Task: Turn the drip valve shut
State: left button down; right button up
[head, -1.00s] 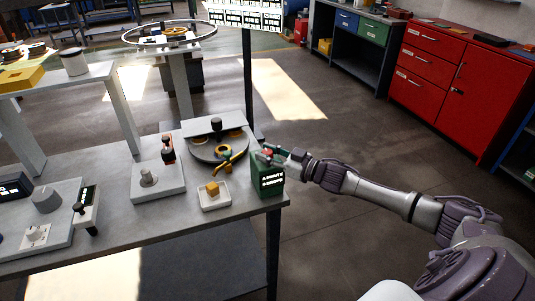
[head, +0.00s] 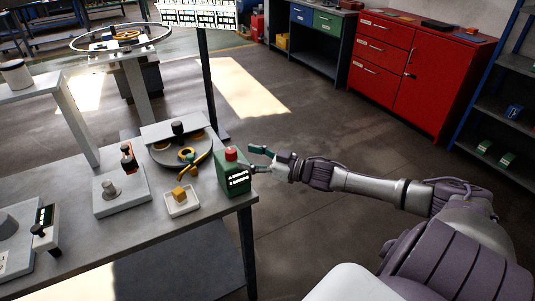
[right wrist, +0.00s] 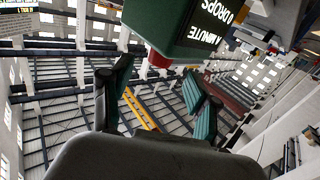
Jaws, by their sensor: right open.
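A green box-shaped container (head: 231,178) with white lettering stands at the right end of the grey bench, a red knob (head: 231,154) on its top. In the right wrist view the container (right wrist: 185,25) hangs upside down at the top, lettering including "DROPS" and "MINUTE", and its red knob (right wrist: 158,59) shows partly below it. My right gripper (head: 258,160) is open and empty, just right of the container, its fingers pointing left towards it. In the right wrist view its fingers (right wrist: 160,82) are spread, with the knob above the gap. My left gripper is not in view.
Left of the container on the bench are a white dish (head: 182,203) with a yellow block, a round grey machine (head: 165,155) with yellow parts, and a lever unit (head: 122,195). A dark post (head: 208,80) stands behind. The floor on the right is clear before a red cabinet (head: 400,80).

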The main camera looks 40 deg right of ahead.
jog(key=shift+v, duration=2.9)
jog(key=shift+d, duration=0.1)
jog(key=s+d+f+m+g+h, duration=0.1)
jog(key=s+d+f+m+h, duration=0.2)
jog(key=f, duration=0.8)
jog(key=s+d+f+m+g+h, duration=0.1)
jog(key=s+d+f+h, duration=0.25)
jog(key=f, duration=0.65)
jog(key=s+a+f+m+g+h, duration=0.15)
jog(key=s+f, duration=0.25)
jog(key=f, duration=0.4)
jog(key=s+f+n+g+h, duration=0.1)
jog(key=s+f+g, duration=0.2)
jog(key=s+f, duration=0.35)
jog(key=s+a+f+g, duration=0.2)
jog(key=s+a+f, duration=0.25)
jog(key=f, duration=0.25)
jog(key=s+a+f+g, duration=0.2)
jog(key=s+a+f, duration=0.2)
jog(key=s+f, duration=0.25)
jog(key=s+a+f+g, duration=0.2)
jog(key=s+a+f, duration=0.1)
jog(key=s+a, duration=0.4)
jog(key=s+a+f+n+g+y, duration=0.1)
jog(key=s+a+f+g, duration=0.1)
jog(key=s+a+f, duration=0.2)
jog(key=s+a, duration=0.3)
jog(key=a, duration=0.2)
jog(key=shift+f+g, duration=0.3)
jog(key=shift+g, duration=0.05)
